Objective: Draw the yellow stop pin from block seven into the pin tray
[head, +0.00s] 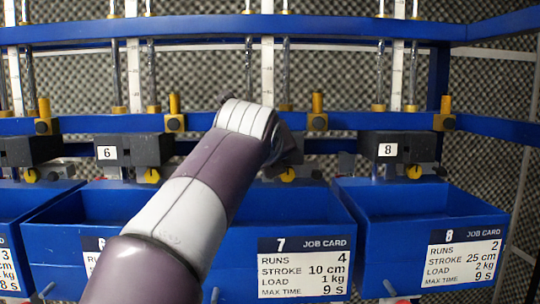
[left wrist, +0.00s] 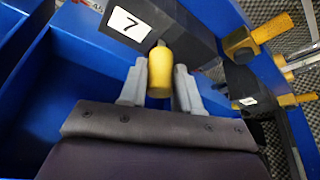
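Block seven (left wrist: 150,22) is a dark block with a white label "7" in the left wrist view. The yellow stop pin (left wrist: 160,68) sticks out from under it. My left gripper (left wrist: 160,82) has one grey finger on each side of the pin, close against it with no clear gap. The pin still appears to sit at the block. My right gripper is not in view. I cannot make out a pin tray.
Blue bins with job cards stand below the blocks, including the bin of card 7 (head: 305,215) and the bin of card 8 (head: 430,215). Block six (head: 130,150) and block eight (head: 400,147) flank my arm. A blue rail with yellow upright clamps (head: 317,110) runs behind.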

